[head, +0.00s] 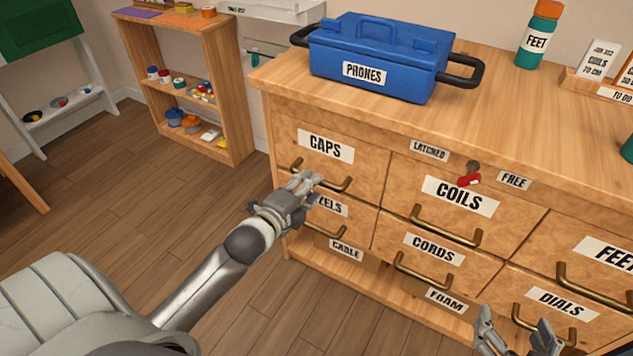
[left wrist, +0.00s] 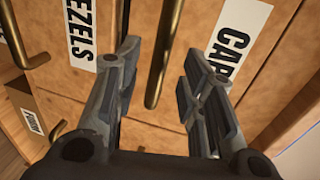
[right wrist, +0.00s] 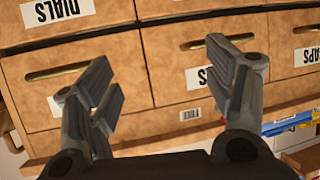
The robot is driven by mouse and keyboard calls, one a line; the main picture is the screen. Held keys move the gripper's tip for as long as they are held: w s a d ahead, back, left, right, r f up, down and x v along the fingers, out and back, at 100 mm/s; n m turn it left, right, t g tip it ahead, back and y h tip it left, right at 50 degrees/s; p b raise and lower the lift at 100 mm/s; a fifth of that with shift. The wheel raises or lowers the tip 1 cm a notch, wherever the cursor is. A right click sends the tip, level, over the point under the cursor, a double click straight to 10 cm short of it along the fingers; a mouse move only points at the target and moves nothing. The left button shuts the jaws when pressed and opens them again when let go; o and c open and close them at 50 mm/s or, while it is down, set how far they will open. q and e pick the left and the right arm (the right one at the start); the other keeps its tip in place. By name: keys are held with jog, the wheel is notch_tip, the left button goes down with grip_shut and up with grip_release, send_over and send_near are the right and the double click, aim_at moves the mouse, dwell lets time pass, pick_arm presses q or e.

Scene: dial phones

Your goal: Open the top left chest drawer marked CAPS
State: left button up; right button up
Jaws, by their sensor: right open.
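The CAPS drawer (head: 362,180) is the top left chest drawer; its front sits flush with the chest. Its brass bar handle (head: 336,185) is partly hidden behind my left gripper (head: 303,184). In the left wrist view, my left gripper (left wrist: 160,80) is open, with the CAPS handle (left wrist: 164,45) between its spread fingers; I cannot tell if they touch it. The CAPS label (left wrist: 230,48) is beside the right finger. My right gripper (head: 516,326) is open and empty in front of the lower right drawers; it also shows in the right wrist view (right wrist: 160,75).
A red lever (head: 469,181) sits on the chest below the LATCHED (head: 429,150) and FREE (head: 514,181) labels. A blue PHONES toolbox (head: 385,50) and a FEET bottle (head: 538,35) stand on top. A wooden shelf (head: 232,100) stands left; the floor between is clear.

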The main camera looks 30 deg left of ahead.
pick_arm(q)
jog(key=b+x, duration=0.1)
jog(key=x, duration=0.2)
jog(key=shift+w+f, duration=0.1)
jog(key=shift+w, duration=0.55)
pick_arm(e)
jog(key=shift+w+a+r+t+y, duration=0.2)
jog(key=shift+w+r+t, duration=0.15)
jog(key=shift+r+t, duration=0.35)
jog(key=shift+w+a+r+t+y, duration=0.2)
jog(key=shift+w+r+t, duration=0.15)
jog(key=shift+r, duration=0.7)
jog(key=shift+w+a+r+t+y, duration=0.1)
jog(key=shift+w+a+r+t, duration=0.15)
jog(key=shift+r+t, duration=0.45)
jog(key=shift+r, duration=0.15)
pick_arm(q)
grip_shut()
